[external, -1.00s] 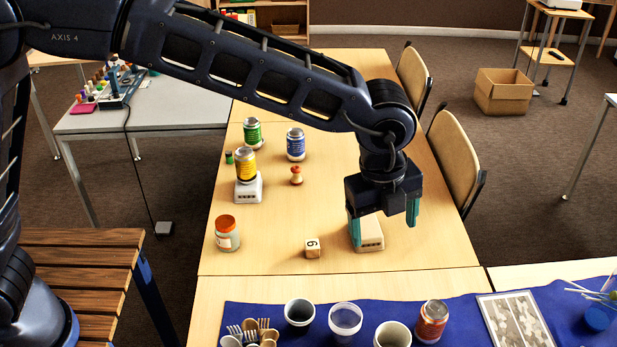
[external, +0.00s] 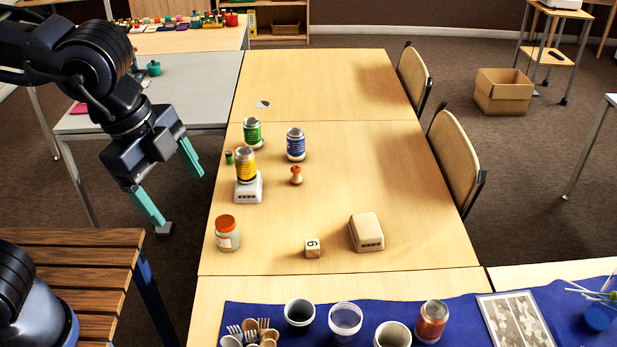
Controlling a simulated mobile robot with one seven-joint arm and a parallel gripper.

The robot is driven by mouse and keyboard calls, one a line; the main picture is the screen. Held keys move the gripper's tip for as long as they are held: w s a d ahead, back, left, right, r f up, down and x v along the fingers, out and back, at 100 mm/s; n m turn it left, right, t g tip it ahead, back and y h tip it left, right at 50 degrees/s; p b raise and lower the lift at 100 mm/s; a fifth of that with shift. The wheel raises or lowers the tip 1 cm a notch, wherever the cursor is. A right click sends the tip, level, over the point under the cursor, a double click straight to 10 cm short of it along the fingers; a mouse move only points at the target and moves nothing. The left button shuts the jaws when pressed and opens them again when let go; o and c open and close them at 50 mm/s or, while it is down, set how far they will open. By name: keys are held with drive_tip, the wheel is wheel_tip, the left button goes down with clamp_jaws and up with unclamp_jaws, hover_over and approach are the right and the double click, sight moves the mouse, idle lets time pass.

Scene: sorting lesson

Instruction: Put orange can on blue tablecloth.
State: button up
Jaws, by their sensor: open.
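The orange can (external: 432,321) stands upright on the blue tablecloth (external: 262,312) at the front of the table, right of the cups. My gripper (external: 172,188) is open and empty. It hangs left of the wooden table, above the gap by the grey side table, far from the can. Its two teal fingers are spread wide.
A green can (external: 252,133), a blue can (external: 296,145) and a yellow can (external: 246,165) on a white box (external: 248,188) stand on the table. An orange-lidded jar (external: 228,234), a number cube (external: 312,249) and a beige box (external: 367,232) are nearer. Cups (external: 345,320) stand on the cloth.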

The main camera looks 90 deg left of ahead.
drive_tip(key=s+f+n, duration=0.2)
drive_tip(key=s, duration=0.6)
drive_tip(key=s+f+n+t, duration=0.1)
drive_tip(key=s+f+n, duration=0.2)
drive_tip(key=s, duration=0.6)
drive_tip(key=shift+s+d+n, duration=0.25)
drive_tip(key=shift+d+n, duration=0.05)
drive_tip(key=shift+d, duration=0.05)
